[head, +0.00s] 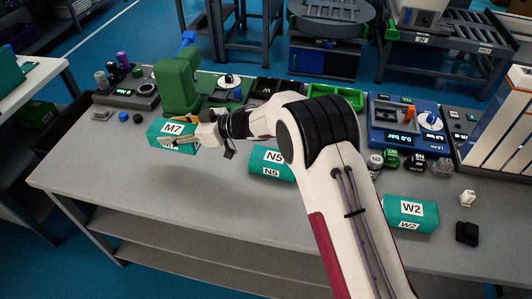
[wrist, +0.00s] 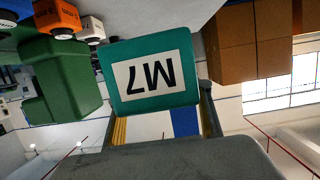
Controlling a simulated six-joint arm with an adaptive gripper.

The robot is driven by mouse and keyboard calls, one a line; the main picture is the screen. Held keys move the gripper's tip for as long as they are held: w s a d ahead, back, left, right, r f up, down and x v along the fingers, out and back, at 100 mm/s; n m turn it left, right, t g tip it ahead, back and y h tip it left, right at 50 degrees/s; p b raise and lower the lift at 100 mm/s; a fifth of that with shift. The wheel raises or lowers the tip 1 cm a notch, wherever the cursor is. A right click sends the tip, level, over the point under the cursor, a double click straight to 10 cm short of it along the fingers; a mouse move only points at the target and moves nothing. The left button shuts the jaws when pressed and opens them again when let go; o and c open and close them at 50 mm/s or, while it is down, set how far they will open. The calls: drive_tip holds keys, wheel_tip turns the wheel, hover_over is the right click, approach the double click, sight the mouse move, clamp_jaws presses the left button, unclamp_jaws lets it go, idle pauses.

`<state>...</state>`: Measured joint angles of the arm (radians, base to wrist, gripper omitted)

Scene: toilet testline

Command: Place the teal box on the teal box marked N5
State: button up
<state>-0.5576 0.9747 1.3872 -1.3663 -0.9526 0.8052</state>
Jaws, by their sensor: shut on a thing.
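A teal box marked M7 (head: 157,141) is at the left of the table in the head view, in front of the green machine. It also fills the middle of the wrist view (wrist: 108,72), its label upside down. My gripper (head: 181,141) is shut on this box from the right. I cannot tell whether the box's underside touches the table. The teal box marked N5 (head: 262,165) lies near the table's middle, to the right of my gripper; my arm hides its right end. The N5 box is not visible in the wrist view.
A teal box marked W2 (head: 410,213) lies at the right, with a small black block (head: 467,233) beside it. The green machine (head: 181,84) and blue pressure device (head: 405,122) stand along the back. Table space between M7 and N5 is clear.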

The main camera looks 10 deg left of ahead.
drive_tip(key=w+d+r+m+t, duration=0.2)
drive_tip(key=w+d+r, duration=0.1)
drive_tip(key=w+d, duration=0.55)
wheel_tip(320, 180, up, 3)
drive_tip(key=n+g, duration=0.2)
hover_over(275, 157)
drive_tip(key=shift+r, duration=0.15)
drive_tip(key=shift+f, duration=3.15)
drive_tip(key=shift+f, duration=0.1)
drive_tip(key=shift+f, duration=1.8)
